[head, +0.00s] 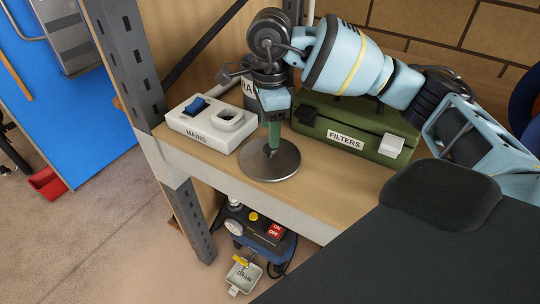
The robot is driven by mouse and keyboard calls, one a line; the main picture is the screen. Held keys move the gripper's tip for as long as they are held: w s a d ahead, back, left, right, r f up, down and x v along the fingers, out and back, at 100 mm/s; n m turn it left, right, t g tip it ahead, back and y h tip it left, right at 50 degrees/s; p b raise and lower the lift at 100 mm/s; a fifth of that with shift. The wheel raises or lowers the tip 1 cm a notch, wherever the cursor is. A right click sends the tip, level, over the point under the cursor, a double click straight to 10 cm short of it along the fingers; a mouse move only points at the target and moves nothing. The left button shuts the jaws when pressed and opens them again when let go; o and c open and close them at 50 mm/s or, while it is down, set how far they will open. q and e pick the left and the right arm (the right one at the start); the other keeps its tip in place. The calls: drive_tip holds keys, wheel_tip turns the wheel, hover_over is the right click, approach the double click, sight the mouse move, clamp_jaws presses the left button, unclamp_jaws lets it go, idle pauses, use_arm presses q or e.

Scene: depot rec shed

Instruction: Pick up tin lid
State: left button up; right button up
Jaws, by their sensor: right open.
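The tin lid (284,164) is a round, dark grey metal disc lying flat on the wooden shelf, left of the green case. My right gripper (272,151) points down over the lid's middle, its green fingertip pads at or just above the lid. It is open. The fingertips hide the lid's centre, and I cannot tell whether they touch it. My left gripper is out of view.
A white MAINS box (196,138) with a blue switch stands left of the lid. A green FILTERS case (345,122) is to the right. A partly hidden labelled container (249,88) stands behind. The shelf's front edge (255,197) is close; a compressor-like machine (257,232) sits below.

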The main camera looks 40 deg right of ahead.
sight(270, 153)
drive_tip(key=shift+f+p, duration=0.3)
drive_tip(key=shift+f, duration=2.25)
drive_tip(key=c, duration=1)
